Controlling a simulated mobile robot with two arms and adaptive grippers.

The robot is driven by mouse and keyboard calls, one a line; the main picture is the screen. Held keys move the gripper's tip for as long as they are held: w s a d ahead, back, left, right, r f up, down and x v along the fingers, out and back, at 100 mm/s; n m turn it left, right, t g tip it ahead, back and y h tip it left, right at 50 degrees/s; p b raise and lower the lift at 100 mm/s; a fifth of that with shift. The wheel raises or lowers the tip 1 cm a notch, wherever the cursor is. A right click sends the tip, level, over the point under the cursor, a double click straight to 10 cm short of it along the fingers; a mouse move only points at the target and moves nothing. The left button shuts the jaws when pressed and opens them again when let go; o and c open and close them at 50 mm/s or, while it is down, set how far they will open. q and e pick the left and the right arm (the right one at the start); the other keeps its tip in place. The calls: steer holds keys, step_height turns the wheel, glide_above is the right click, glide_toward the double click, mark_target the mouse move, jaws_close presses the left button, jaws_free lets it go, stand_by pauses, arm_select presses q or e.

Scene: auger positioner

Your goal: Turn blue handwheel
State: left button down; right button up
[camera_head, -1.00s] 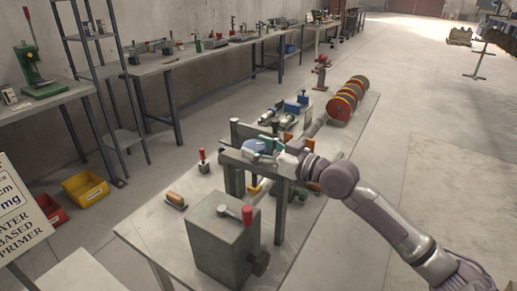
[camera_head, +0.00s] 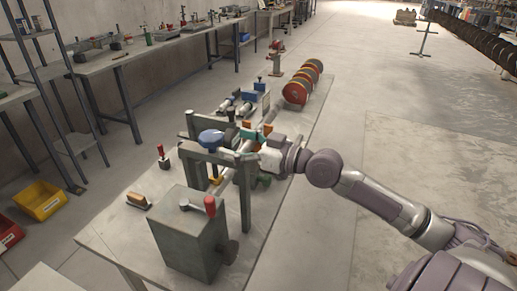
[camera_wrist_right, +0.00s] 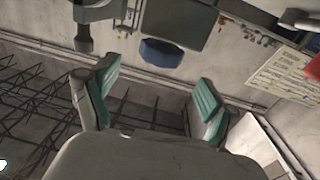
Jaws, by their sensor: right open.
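The blue handwheel (camera_head: 211,138) sits on top of a grey frame (camera_head: 247,190) on the workbench. In the head view it shows clear of my gripper. My right gripper (camera_head: 256,132) is just to the right of the handwheel, open, its teal fingertips apart and nothing seen between them. In the right wrist view the two teal-padded fingers (camera_wrist_right: 155,92) are spread wide. A dark blue faceted piece (camera_wrist_right: 161,53) shows beyond them; I cannot tell whether it is the handwheel. My left gripper is out of view.
A grey block with a red-knobbed lever (camera_head: 190,236) stands at the bench's near end. Red and yellow discs (camera_head: 297,91) and blue-topped clamps (camera_head: 250,96) sit farther back. A small red-handled tool (camera_head: 162,158) is to the left. Open floor lies to the right.

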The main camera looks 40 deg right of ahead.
steer(key=v, duration=0.6)
stand_by(0.4)
